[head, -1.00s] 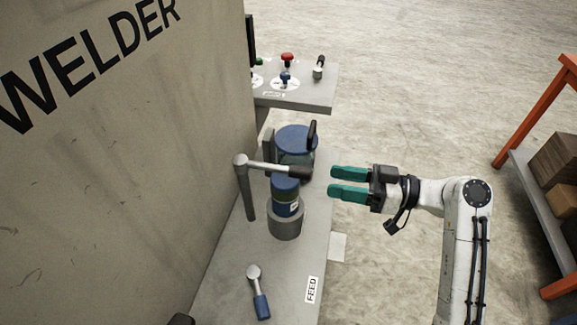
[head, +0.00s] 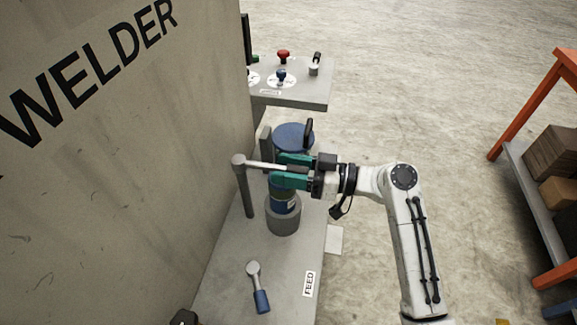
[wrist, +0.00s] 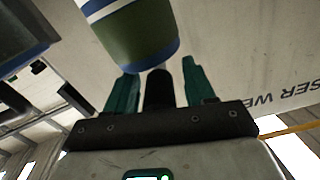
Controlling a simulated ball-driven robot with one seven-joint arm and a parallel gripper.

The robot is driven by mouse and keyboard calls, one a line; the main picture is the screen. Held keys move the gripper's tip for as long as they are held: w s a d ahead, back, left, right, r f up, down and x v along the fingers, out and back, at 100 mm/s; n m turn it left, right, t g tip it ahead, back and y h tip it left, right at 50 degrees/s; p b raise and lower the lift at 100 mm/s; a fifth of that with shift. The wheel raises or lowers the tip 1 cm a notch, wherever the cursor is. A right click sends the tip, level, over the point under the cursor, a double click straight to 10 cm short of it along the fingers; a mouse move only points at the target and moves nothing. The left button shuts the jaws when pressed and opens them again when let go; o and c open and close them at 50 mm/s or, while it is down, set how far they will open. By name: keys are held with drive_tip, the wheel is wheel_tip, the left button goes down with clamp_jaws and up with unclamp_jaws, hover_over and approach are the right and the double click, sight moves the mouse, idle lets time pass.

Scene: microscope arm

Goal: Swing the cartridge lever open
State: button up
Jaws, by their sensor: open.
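The cartridge lever (head: 262,164) is a pale bar that runs right from the top of a grey post (head: 244,190), above the cartridge, and ends in a black grip. My gripper (head: 278,169) is open, with its teal fingers on either side of the grip. In the wrist view, the black grip (wrist: 158,90) stands between the two fingers; whether they touch it I cannot tell. The blue and green cartridge (head: 284,203) stands upright in a grey round holder (head: 284,220), and its top is partly hidden by my fingers. It also shows in the wrist view (wrist: 138,42).
The welder wall (head: 120,180) rises close on the left. Behind is a blue-topped drum (head: 292,136) with a black handle. A shelf (head: 290,98) with red and blue knobs stands farther back. A blue-handled lever (head: 260,290) lies near the FEED label. Open floor is on the right.

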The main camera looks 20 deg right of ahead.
clamp_jaws()
idle(0.5)
